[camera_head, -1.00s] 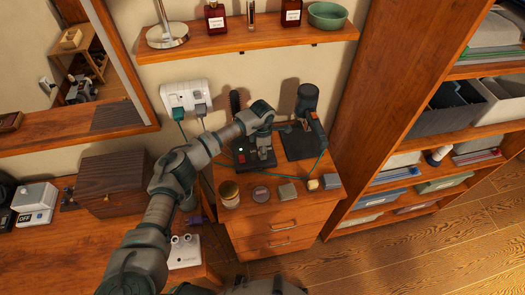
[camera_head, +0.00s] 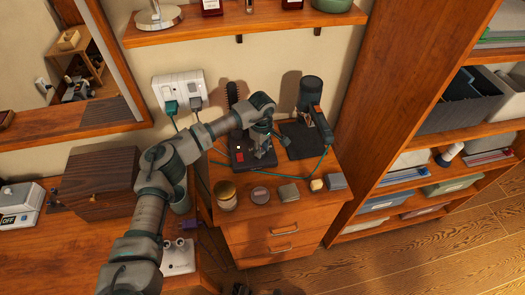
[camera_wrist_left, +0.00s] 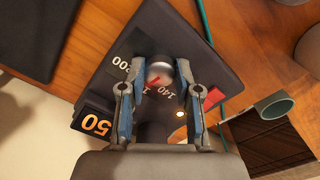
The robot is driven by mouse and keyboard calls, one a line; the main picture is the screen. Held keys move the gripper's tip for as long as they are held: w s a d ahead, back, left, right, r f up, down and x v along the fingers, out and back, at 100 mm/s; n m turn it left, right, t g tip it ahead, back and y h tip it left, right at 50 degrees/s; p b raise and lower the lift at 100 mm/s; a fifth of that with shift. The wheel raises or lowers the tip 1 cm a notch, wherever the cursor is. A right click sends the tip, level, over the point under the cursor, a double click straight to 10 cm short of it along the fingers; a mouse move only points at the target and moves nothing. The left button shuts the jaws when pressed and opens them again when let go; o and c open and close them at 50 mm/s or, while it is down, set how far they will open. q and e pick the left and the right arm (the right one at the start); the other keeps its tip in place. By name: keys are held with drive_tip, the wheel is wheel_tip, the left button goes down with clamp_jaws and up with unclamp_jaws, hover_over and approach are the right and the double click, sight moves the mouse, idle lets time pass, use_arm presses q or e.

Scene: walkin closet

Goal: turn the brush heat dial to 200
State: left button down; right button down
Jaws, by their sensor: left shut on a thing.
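The brush heat dial (camera_wrist_left: 160,72) is a round silver knob on a dark base plate (camera_wrist_left: 175,35), seen in the left wrist view. A red mark on it points to a partly hidden label beginning with 1, between the printed 200 (camera_wrist_left: 120,63) and 140 (camera_wrist_left: 167,92). My left gripper (camera_wrist_left: 160,75) is shut on the dial, one finger on each side. In the head view my left gripper (camera_head: 264,150) is over the base of the upright black brush (camera_head: 232,94). My right gripper is not in view.
An orange 50 display (camera_wrist_left: 95,124), a red switch (camera_wrist_left: 213,97) and a small lit lamp (camera_wrist_left: 180,114) are near the fingers. A hair dryer (camera_head: 310,92) stands right. Several small items, including a jar (camera_head: 225,195), line the cabinet front. A shelf (camera_head: 235,24) hangs above.

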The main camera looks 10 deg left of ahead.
sight(262, 150)
use_arm(q)
drive_tip(key=m+b, duration=0.2)
drive_tip(key=m, duration=0.3)
drive_tip(key=shift+w+a, duration=0.1)
drive_tip(key=shift+w, duration=0.05)
drive_tip(key=shift+r+m+b, duration=0.15)
drive_tip(key=shift+m+b, duration=0.5)
drive_tip(key=shift+m, duration=0.65)
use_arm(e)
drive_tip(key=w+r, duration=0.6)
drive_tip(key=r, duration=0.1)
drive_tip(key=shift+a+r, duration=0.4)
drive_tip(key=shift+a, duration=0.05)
use_arm(q)
drive_tip(key=c, duration=0.9)
unclamp_jaws()
drive_tip(key=shift+o, duration=0.4)
drive_tip(key=shift+w, duration=0.1)
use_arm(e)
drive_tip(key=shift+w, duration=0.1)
use_arm(q)
drive_tip(key=shift+r, duration=0.3)
wheel_tip(262, 150, up, 11)
